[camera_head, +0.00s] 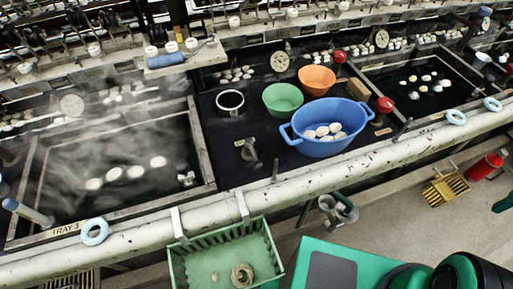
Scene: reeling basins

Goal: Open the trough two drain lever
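Two water-filled troughs are set in the bench: a steaming left one (122,143) and a right one (428,78), both with pale cocoons floating in them. The front rim of the left one reads "TRAY 3". No label for trough two is readable. Short dark levers stand at the bench front, one near the middle (275,166) and one left of the right trough (402,130). Red knobs show at the back (339,57) and beside the blue basin (385,104). I cannot tell which is the trough two drain lever. My gripper is not in view.
A blue basin (327,124) with cocoons, a green bowl (282,98) and an orange bowl (317,79) stand between the troughs. A green crate (222,258) hangs on the front pipe (245,197). A red cylinder (487,164) and yellow grate (446,188) are on the floor at right.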

